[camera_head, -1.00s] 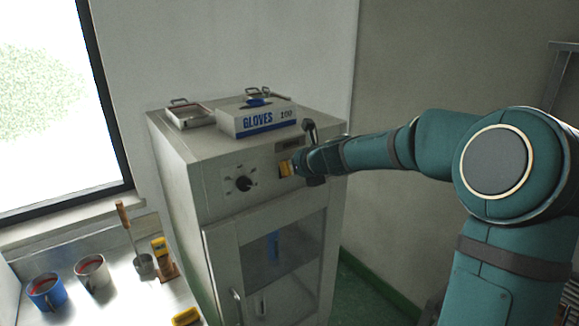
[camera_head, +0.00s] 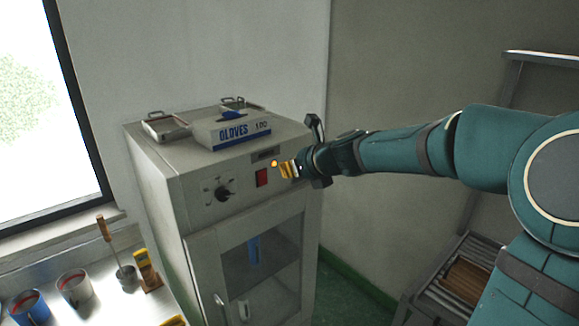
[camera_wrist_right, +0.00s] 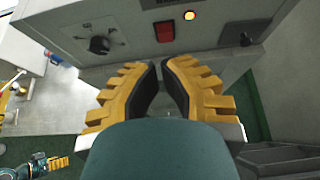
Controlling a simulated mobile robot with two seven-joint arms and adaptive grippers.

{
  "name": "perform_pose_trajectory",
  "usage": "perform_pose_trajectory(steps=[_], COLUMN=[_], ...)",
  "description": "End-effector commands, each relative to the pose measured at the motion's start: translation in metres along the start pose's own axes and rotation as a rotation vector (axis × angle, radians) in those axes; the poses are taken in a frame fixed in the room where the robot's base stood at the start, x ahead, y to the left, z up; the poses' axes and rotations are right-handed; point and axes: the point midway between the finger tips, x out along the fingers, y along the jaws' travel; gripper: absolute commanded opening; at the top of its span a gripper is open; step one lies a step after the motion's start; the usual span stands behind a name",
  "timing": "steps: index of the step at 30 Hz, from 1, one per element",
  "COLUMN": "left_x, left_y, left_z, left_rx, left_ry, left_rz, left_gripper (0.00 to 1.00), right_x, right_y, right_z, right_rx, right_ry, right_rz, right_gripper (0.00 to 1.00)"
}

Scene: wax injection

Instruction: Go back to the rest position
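My right gripper (camera_head: 288,169) is at the front of a grey cabinet (camera_head: 165,185), just right of its red switch (camera_head: 262,177) and apart from it. In the right wrist view its two yellow fingers (camera_wrist_right: 160,68) have dark pads with the tips nearly together and nothing between them. The red switch (camera_wrist_right: 164,31) shows beyond the fingertips, with a lit orange lamp (camera_wrist_right: 189,15) beside it. The lamp (camera_head: 274,162) also glows in the head view. My left gripper (camera_wrist_right: 58,162) shows small at the lower left of the wrist view, its opening unclear.
A gloves box (camera_head: 232,133) and metal trays (camera_head: 165,127) lie on the cabinet. A dial (camera_head: 222,194) is left of the switch. Mugs (camera_head: 75,288) and a ladle (camera_head: 125,272) stand on the bench at left. A slatted rack (camera_head: 460,275) stands at right.

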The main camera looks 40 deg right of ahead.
Motion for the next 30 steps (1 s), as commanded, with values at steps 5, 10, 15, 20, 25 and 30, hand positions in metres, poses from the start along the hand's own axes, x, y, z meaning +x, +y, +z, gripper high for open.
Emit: perform_pose_trajectory(steps=[5,10,15,20,25,30], left_x=[0.000,0.000,0.004,0.018,0.037,0.056], left_y=[0.000,0.000,-0.001,-0.006,-0.013,-0.020], left_z=[0.000,0.000,0.001,0.004,0.007,0.010], left_rx=[0.000,0.000,0.000,0.001,0.001,0.001], left_ry=[0.000,0.000,-0.001,-0.003,-0.005,-0.007], left_rz=[0.000,0.000,0.000,-0.001,-0.004,-0.006], left_gripper=[0.70,0.70,0.70,0.70,0.70,0.70], right_x=[0.000,0.000,0.013,0.060,0.114,0.149], right_y=[0.000,0.000,0.006,0.031,0.073,0.123], right_z=[0.000,0.000,-0.015,-0.081,-0.179,-0.282], right_rx=[0.000,0.000,-0.052,-0.296,-0.707,-1.153], right_ry=[0.000,-0.001,0.031,0.154,0.299,0.377], right_rz=[0.000,0.000,0.008,0.054,0.176,0.373], right_gripper=[0.00,0.00,0.00,0.00,0.00,0.00])
